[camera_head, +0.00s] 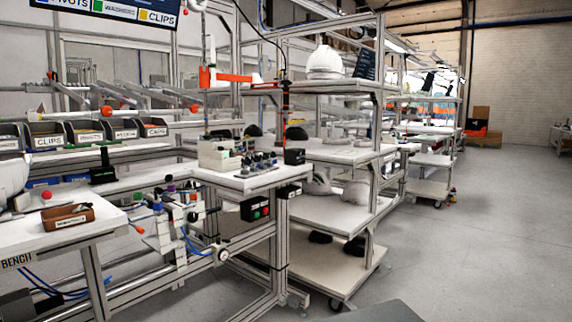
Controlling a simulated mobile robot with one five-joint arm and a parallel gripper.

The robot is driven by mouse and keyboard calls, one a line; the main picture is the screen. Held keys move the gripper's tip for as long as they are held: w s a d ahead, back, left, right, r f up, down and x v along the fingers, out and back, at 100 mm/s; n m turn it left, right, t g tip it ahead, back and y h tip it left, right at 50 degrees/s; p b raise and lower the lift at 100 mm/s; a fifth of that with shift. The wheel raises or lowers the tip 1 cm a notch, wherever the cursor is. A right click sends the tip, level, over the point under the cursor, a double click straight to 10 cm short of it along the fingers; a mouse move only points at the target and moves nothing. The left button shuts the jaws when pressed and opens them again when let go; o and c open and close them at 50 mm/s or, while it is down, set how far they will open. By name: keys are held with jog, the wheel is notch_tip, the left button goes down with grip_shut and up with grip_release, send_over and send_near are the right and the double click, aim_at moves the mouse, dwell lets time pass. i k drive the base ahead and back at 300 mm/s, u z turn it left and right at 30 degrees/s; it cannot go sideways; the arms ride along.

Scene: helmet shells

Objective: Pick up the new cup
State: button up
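I cannot make out a cup anywhere in the head view. My gripper is not in view. Small items on the white workbench (236,181) are too small to name, so I cannot tell whether a cup is among them.
A wheeled shelf rack (325,211) stands in the middle, with a white helmet shell (325,62) on top. A brown tray (68,215) lies on the left bench. Labelled bins (88,132) line the back left. The grey floor (470,230) at right is clear.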

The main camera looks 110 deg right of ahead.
aim_at(248, 160)
jog(key=u, duration=0.05)
jog(key=k, duration=2)
jog(key=z, duration=1.5)
jog(key=i, duration=1)
